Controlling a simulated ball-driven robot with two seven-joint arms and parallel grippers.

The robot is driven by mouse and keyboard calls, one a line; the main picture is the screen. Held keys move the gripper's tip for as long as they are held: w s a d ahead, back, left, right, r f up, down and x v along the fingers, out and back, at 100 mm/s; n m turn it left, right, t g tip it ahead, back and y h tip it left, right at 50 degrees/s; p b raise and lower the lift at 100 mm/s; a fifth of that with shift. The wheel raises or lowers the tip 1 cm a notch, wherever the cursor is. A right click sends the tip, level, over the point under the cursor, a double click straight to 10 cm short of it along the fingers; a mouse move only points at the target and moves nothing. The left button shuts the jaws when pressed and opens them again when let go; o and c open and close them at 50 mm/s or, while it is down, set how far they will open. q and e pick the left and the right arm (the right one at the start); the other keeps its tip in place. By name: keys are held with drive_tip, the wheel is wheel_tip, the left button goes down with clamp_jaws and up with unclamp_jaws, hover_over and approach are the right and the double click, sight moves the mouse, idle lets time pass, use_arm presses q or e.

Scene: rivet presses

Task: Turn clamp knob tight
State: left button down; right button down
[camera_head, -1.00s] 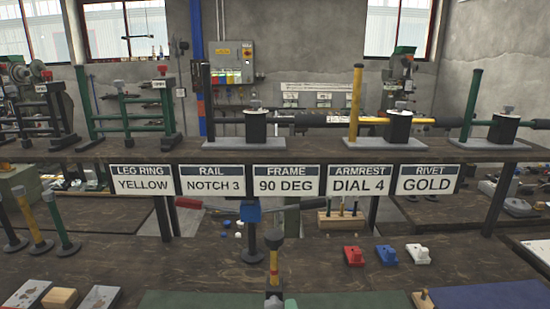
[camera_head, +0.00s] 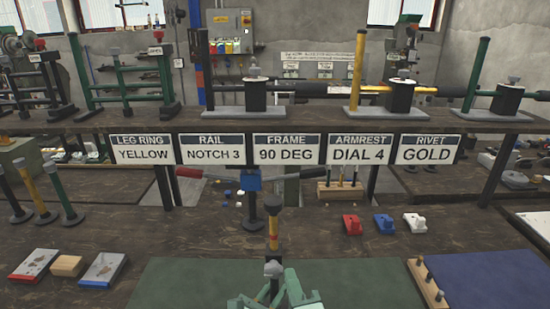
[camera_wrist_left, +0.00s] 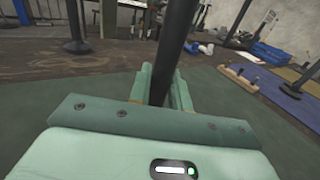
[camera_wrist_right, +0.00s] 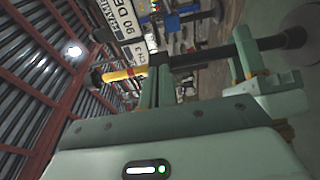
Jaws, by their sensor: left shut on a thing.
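The stand post (camera_head: 273,233) is upright at the front centre, with a black cap and a yellow band above a dark lower tube. A silver clamp knob (camera_head: 273,268) shows below the yellow band. My left gripper (camera_head: 262,292) is shut on the dark tube; in the left wrist view the tube (camera_wrist_left: 172,45) stands between its fingers. My right gripper (camera_wrist_right: 155,62) has its fingers at the clamp area, between the yellow part (camera_wrist_right: 122,74) and the dark tube (camera_wrist_right: 205,56). Its fingers are close together; the knob there is mostly hidden, so I cannot tell its grip.
Sign cards (camera_head: 286,149) hang below the shelf. Red, blue and white parts (camera_head: 384,223) lie right. A wooden peg strip (camera_head: 427,284) edges the blue mat (camera_head: 480,280). The green mat (camera_head: 180,285) is mostly clear.

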drive_tip(key=shift+a+f, duration=0.2)
drive_tip(key=shift+f, duration=0.35)
drive_tip(key=shift+d, duration=0.15)
drive_tip(key=a+v, duration=0.1)
drive_tip(key=v, duration=0.5)
idle(0.6)
drive_tip(key=shift+f, duration=0.1)
drive_tip(key=shift+w+a+r+m+h, duration=0.1)
drive_tip(key=shift+w+r+m+h, duration=0.1)
drive_tip(key=shift+w+m+h, duration=1)
drive_tip(key=shift+w+a+r+m+h, duration=0.1)
drive_tip(key=shift+w+r+m+h, duration=0.4)
drive_tip(key=shift+m, duration=1.3)
drive_tip(key=shift+w+a+f+m+h, duration=0.1)
drive_tip(key=shift+w+m+h, duration=0.5)
drive_tip(key=shift+w+m, duration=0.75)
